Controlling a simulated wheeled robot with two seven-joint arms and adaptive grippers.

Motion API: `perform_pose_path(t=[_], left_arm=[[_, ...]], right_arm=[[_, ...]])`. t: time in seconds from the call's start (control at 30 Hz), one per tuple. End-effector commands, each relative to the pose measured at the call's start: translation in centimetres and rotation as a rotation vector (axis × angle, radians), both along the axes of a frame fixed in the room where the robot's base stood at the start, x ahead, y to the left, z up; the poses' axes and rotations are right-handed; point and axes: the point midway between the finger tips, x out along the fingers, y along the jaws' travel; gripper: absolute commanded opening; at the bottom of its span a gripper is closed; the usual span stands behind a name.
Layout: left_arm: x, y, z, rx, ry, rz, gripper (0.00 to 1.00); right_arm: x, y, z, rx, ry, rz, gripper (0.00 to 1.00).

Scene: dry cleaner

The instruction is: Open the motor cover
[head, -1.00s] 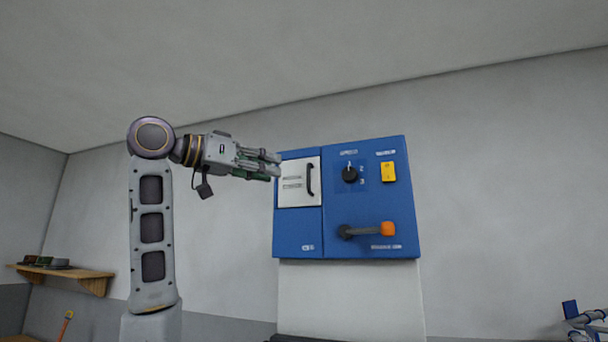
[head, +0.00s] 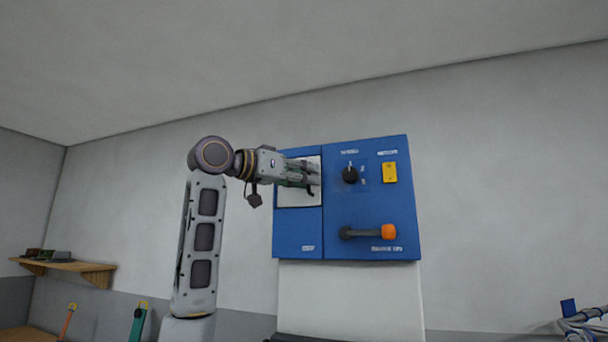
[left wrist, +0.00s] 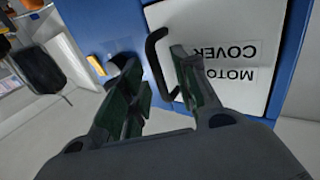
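The motor cover is a white panel (head: 287,195) at the upper left of a blue wall box (head: 300,232). In the left wrist view the cover (left wrist: 225,35) appears upside down, lettered "MOTO… COVER". Its black bar handle (left wrist: 158,62) shows between the fingers of my left gripper (left wrist: 160,85). The fingers are apart, one on each side of the handle, with no clear contact. In the head view my left gripper (head: 313,178) reaches in front of the cover and hides much of it and most of the handle. My right gripper is out of view.
Right of the cover are a black knob (head: 350,175), a yellow switch (head: 390,172) and a lever with an orange end (head: 388,232). Wall space above the box is free.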

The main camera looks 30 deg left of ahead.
Motion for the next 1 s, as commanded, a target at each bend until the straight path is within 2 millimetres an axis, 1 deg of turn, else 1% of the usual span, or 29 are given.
perform_pose_path(t=[0.27, 0.37, 0.5, 1.0], left_arm=[[0.09, -0.05, -0.04, 0.0, 0.0, 0.0, 0.3], [0.08, -0.05, -0.04, 0.0, 0.0, 0.0, 0.19], [0.07, -0.05, -0.04, 0.0, 0.0, 0.0, 0.01], [-0.09, -0.08, -0.02, 0.0, -0.001, -0.002, 0.0]], right_arm=[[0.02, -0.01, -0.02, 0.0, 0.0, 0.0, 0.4], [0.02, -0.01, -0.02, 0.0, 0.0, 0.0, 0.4], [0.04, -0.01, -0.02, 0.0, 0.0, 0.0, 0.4], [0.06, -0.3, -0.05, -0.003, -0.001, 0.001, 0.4]])
